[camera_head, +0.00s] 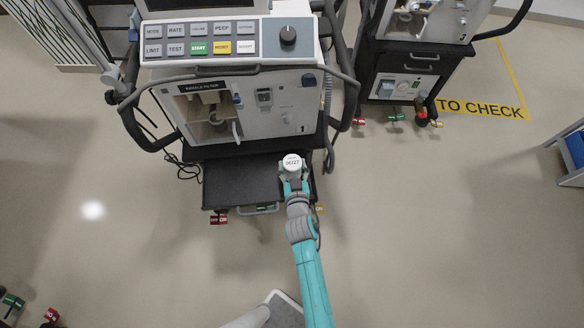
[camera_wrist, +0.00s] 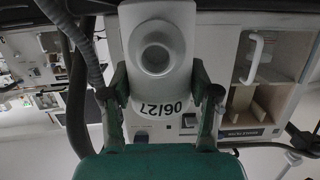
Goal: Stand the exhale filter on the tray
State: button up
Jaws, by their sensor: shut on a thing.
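The exhale filter (camera_head: 292,163) is a white round piece with a label reading 06/27. My gripper (camera_head: 292,181) is shut on it at the right part of the tray. In the wrist view the filter (camera_wrist: 160,55) sits between the two fingers of my gripper (camera_wrist: 162,92), its round port facing the camera. The dark tray (camera_head: 243,186) juts out from the ventilator's front, below its panel. Whether the filter touches the tray is hidden by the gripper.
The ventilator (camera_head: 235,100) stands behind the tray, with its exhale filter compartment (camera_head: 208,110) open. A grey hose (camera_head: 328,150) hangs at its right. A second ventilator (camera_head: 405,75) stands at the back right by a yellow TO CHECK floor marking (camera_head: 481,108). The tray's left and middle are bare.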

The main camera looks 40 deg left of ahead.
jog(key=shift+f, duration=0.65)
jog(key=shift+f, duration=0.15)
jog(key=o, duration=1.2)
jog(key=shift+c, duration=0.2)
jog(key=v, duration=1.2)
jog(key=shift+r, duration=0.25)
